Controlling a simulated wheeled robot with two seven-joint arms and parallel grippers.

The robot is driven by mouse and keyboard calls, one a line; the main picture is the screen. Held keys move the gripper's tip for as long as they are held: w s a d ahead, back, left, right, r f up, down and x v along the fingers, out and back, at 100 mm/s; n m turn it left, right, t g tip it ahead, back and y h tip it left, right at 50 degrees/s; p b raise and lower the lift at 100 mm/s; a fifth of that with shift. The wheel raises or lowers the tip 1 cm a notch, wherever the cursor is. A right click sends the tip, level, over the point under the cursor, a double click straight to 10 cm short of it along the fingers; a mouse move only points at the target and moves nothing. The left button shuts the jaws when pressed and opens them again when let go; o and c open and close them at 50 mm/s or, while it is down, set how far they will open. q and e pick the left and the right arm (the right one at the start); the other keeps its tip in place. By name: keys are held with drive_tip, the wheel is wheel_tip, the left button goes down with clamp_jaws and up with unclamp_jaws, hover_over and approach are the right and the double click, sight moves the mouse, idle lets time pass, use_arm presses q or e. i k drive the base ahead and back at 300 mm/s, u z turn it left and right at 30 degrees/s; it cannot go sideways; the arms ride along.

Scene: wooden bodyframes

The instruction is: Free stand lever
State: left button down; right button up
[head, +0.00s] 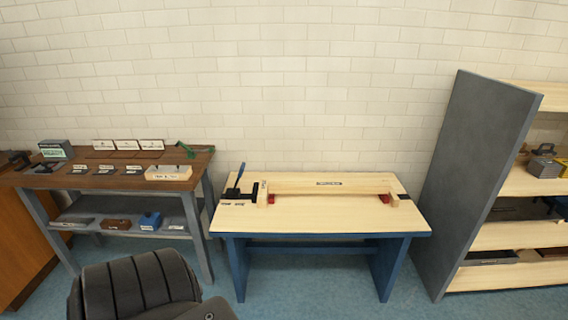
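A small black stand (238,194) sits at the left end of the light wooden workbench (320,219). A blue lever (240,173) rises from it, tilted slightly to the right at its top. A long wooden piece (330,187) lies along the bench, with a red block (271,199) near its left end and another red block (384,198) near its right end. A black corner piece (403,197) is at the bench's right end. The stand is too small to tell how the lever is held. Neither gripper is in view.
A brown-topped table (110,180) with labelled parts and a green tool (186,149) stands left. A grey-sided shelf (470,185) stands right. A black padded chair-like shape (138,285) is at the lower left. Blue floor (310,285) is clear before the workbench.

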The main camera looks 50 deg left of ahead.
sight(241, 169)
drive_tip(key=u, duration=0.1)
drive_tip(key=i, duration=0.95)
drive_tip(key=u, duration=0.9)
drive_tip(key=i, duration=0.75)
drive_tip(key=u, duration=0.7)
